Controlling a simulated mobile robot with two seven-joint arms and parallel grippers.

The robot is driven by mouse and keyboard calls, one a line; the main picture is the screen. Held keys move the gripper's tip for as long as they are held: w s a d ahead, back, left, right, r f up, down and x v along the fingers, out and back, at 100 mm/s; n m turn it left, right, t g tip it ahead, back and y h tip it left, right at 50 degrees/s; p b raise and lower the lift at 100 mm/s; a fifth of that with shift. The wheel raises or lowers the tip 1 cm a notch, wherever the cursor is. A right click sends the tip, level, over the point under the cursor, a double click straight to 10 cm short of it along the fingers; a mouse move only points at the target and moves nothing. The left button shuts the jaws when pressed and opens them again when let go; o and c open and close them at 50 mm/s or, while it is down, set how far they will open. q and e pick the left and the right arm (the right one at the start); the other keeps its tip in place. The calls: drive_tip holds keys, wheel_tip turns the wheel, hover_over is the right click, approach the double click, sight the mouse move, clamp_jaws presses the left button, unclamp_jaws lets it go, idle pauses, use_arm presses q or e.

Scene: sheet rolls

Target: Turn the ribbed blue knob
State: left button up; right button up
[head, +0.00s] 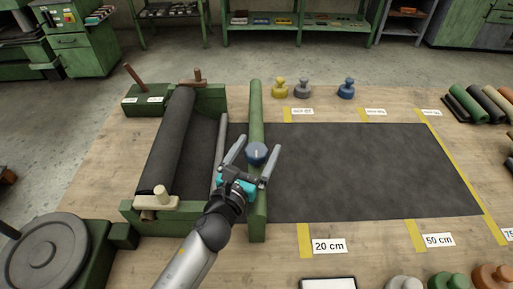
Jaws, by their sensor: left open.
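A round blue knob (257,153) with a pale line on its top sits on the green bar (256,110) that crosses the dark sheet (370,165). The knob's ribs are too small to make out. My left gripper (259,144) is open, with one finger on the left of the knob and the other on its right. A gap shows on the right side; whether the left finger touches I cannot tell. The dark sheet runs from the roll (170,140) in the green holder on the left, under the bar, to the right. My right gripper is out of view.
Yellow (279,88), grey (302,89) and blue (346,88) weights stand behind the sheet. Yellow strips and length cards such as "20 cm" (329,246) mark the table. Several coloured rolls lie at far right.

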use_arm(q)
drive_tip(key=c, duration=1.4)
drive_tip(key=shift+o, duration=0.2)
drive_tip(key=shift+r+m+g+h+p, duration=0.15)
drive_tip(key=shift+m+g+h+p, duration=0.3)
drive_tip(key=shift+m+h, duration=0.35)
drive_tip(key=shift+m+g+h, duration=0.8)
drive_tip(key=shift+g+h, duration=0.05)
drive_tip(key=shift+h, duration=0.55)
drive_tip(key=o, duration=1.4)
drive_tip(key=shift+c, duration=0.2)
drive_tip(key=b+v, duration=0.2)
drive_tip(key=v, duration=1.3)
drive_tip(key=shift+s+b, duration=0.2)
drive_tip(key=shift+b, duration=0.1)
